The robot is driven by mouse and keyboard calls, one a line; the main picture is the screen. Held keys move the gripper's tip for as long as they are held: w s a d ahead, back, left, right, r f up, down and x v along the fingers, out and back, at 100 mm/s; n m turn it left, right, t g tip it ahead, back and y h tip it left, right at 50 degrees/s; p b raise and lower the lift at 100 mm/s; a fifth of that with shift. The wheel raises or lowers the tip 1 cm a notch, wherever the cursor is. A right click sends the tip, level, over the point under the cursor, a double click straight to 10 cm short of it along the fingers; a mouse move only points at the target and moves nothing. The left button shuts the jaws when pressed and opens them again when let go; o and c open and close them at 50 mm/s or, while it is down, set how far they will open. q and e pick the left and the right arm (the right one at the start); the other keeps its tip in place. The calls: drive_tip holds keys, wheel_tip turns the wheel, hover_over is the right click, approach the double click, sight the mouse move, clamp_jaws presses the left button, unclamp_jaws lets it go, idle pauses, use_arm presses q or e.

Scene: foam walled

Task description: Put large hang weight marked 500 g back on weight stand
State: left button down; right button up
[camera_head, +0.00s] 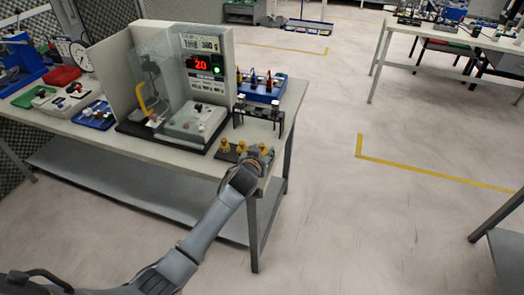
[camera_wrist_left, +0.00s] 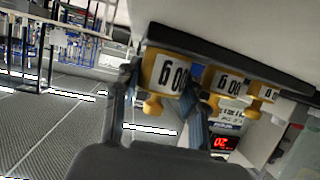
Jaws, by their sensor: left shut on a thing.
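My left gripper (camera_head: 262,158) is at the right end of the weight stand, a dark slab (camera_head: 230,157) at the table's front right corner. The left wrist view is upside down. There, my left gripper (camera_wrist_left: 158,112) has its fingers around the nearest yellow weight (camera_wrist_left: 165,73). Its white label reads "00 g" upside down, with the first digit hidden by a finger. The weight's base meets the dark slab (camera_wrist_left: 230,55) or is very close to it; I cannot tell which. Two other yellow weights (camera_head: 225,145) (camera_head: 241,147) stand on the slab to the left. My right gripper is not in view.
Behind the stand are a black rack (camera_head: 258,112) and a blue box (camera_head: 262,90). The floor (camera_head: 350,220) right of the table is open.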

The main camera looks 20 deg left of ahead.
use_arm(q)
drive_tip(key=c, duration=1)
unclamp_jaws()
drive_tip(key=shift+f, duration=0.1)
drive_tip(key=shift+s+r, duration=0.1)
drive_tip(key=shift+r, duration=0.1)
drive_tip(key=v, duration=1.1)
drive_tip(key=shift+s+a+r, duration=0.1)
drive_tip(key=shift+s+r, duration=0.1)
drive_tip(key=shift+s, duration=0.15)
